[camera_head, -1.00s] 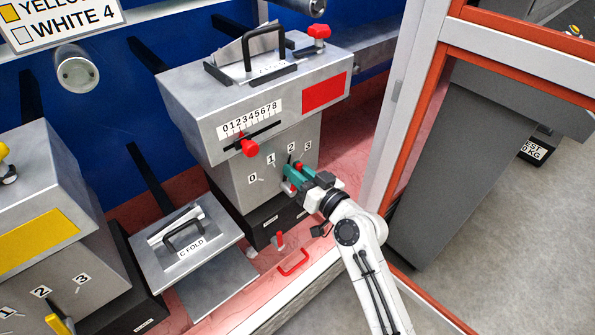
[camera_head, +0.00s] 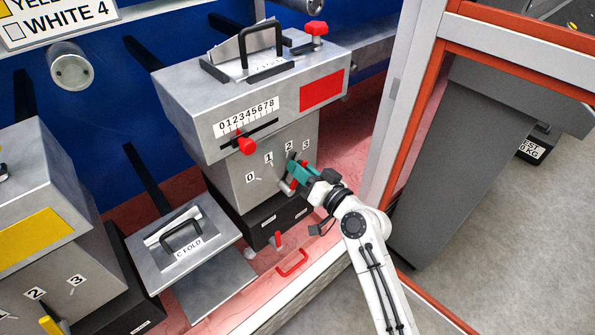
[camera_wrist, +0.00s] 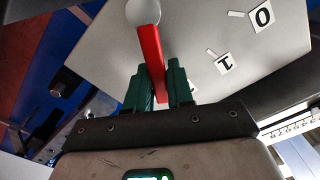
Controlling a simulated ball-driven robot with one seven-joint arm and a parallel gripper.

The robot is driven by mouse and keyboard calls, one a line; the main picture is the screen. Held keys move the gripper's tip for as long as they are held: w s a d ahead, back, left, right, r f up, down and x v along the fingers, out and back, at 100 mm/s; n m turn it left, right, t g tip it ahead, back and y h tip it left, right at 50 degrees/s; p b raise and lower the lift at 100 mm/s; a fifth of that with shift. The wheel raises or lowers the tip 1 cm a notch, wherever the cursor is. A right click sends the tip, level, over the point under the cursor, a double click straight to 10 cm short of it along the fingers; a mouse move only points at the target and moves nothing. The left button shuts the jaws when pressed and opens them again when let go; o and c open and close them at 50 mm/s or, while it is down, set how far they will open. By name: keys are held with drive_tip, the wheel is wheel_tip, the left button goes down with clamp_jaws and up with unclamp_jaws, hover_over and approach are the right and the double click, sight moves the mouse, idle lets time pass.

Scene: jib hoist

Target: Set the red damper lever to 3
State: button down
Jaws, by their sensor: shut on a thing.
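The red damper lever (camera_wrist: 151,55) shows in the wrist view, running from a pale round hub (camera_wrist: 143,12) down between the teal fingers of my gripper (camera_wrist: 158,86). The jaws are shut on it. In the head view my gripper (camera_head: 299,176) is at the front face of the grey machine (camera_head: 237,174), below and beside the labels 2 (camera_head: 289,146) and 3 (camera_head: 306,144). There the fingers hide most of the lever, which leans up and to the right. I cannot tell exactly which mark it points at. Labels 0 and 1 are to the left.
A red slider knob (camera_head: 247,146) sits under the 0–8 scale (camera_head: 247,115) above the dial. A red handle (camera_head: 292,263) lies below on the pink floor. A frame post (camera_head: 401,100) stands close to the right. The C FOLD box (camera_head: 188,240) is at left.

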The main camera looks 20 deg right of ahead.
drive_tip(key=shift+w+d+f+m, duration=0.1)
drive_tip(key=shift+d+f+m, duration=0.2)
drive_tip(key=shift+m, duration=0.4)
drive_tip(key=shift+w+d+f+m, duration=0.1)
drive_tip(key=shift+d+f+m, duration=0.2)
drive_tip(key=shift+m, duration=0.4)
drive_tip(key=c, duration=1.1)
unclamp_jaws()
drive_tip(key=b+v, duration=0.1)
drive_tip(key=v, duration=1)
drive_tip(key=shift+r, duration=0.1)
drive_tip(key=shift+w, duration=0.1)
